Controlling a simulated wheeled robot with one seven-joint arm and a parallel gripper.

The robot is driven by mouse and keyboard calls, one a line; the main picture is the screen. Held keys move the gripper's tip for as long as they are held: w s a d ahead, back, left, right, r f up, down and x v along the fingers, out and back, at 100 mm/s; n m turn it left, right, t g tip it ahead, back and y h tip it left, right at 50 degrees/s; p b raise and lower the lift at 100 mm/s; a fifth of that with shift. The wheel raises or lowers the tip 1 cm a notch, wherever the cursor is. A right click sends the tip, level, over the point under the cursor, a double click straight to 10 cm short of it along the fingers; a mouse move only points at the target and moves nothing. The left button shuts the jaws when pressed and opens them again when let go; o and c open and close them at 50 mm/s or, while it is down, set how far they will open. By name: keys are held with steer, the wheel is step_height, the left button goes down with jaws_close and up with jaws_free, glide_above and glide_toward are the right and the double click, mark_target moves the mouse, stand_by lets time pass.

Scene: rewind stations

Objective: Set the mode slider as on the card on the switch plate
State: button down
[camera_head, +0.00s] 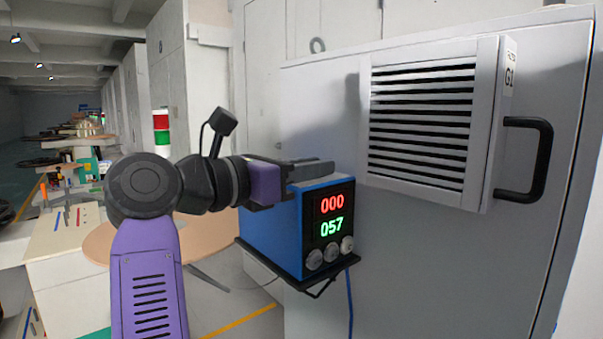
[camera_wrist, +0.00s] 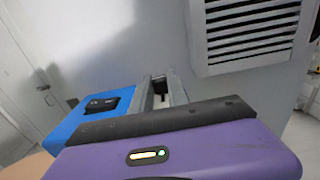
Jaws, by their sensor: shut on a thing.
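My gripper (camera_head: 322,165) reaches from the left, with its fingers level above the top of a blue box and pointing toward the grey cabinet. In the wrist view the fingers (camera_wrist: 161,84) are close together with a small dark piece (camera_wrist: 160,86) between them; it appears to be the mode slider's knob, mostly hidden. The switch plate and its card cannot be made out in either view. The slider's track and setting are hidden too.
The blue box (camera_head: 268,222) shows 000 in red and 057 in green above three round knobs, on a dark shelf. A louvred vent (camera_head: 425,122) and a black handle (camera_head: 541,160) stick out from the grey cabinet (camera_head: 400,250) on the right. Worktables stand at far left.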

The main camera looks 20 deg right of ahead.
steer(key=shift+w+d, duration=0.25)
steer(key=shift+d, duration=0.45)
steer(key=c, duration=1.3)
jaws_free()
steer(key=shift+d, duration=0.1)
steer(key=shift+b+v, duration=0.95)
steer(key=shift+v, duration=3)
